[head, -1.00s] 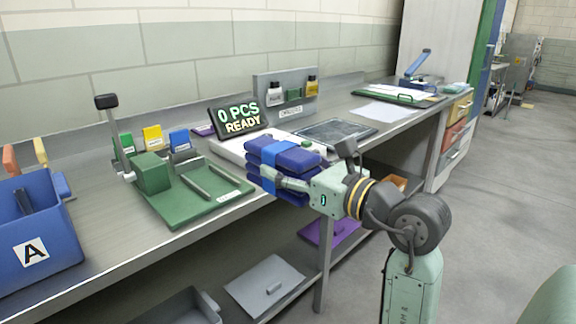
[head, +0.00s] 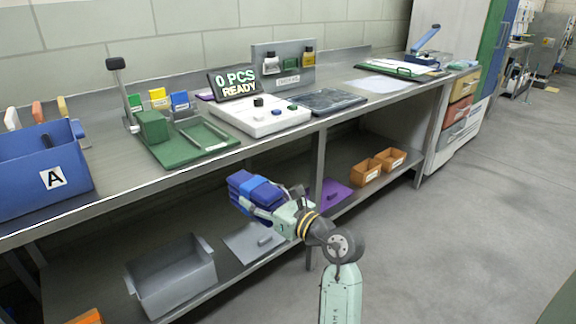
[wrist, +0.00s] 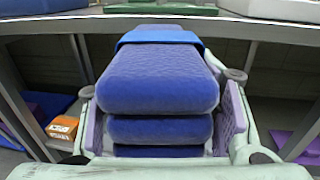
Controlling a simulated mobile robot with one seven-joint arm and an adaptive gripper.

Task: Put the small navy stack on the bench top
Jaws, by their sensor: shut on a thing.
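The small navy stack (head: 256,190) is several folded navy pieces with a lighter blue band around them. My gripper (head: 268,204) is shut on it and holds it in front of the bench, below the level of the bench top (head: 262,149). In the wrist view the stack (wrist: 158,80) fills the middle, its layers lying one on another between my two finger pads (wrist: 160,125). The bench top's front edge shows beyond it at the top of the wrist view.
On the bench stand a blue bin marked A (head: 20,178), a green fixture (head: 190,145), a white scale (head: 260,115) reading 0 PCS READY and a dark mat (head: 328,101). The lower shelf holds a grey tray (head: 175,280), a purple sheet (head: 330,192) and orange bins (head: 367,172).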

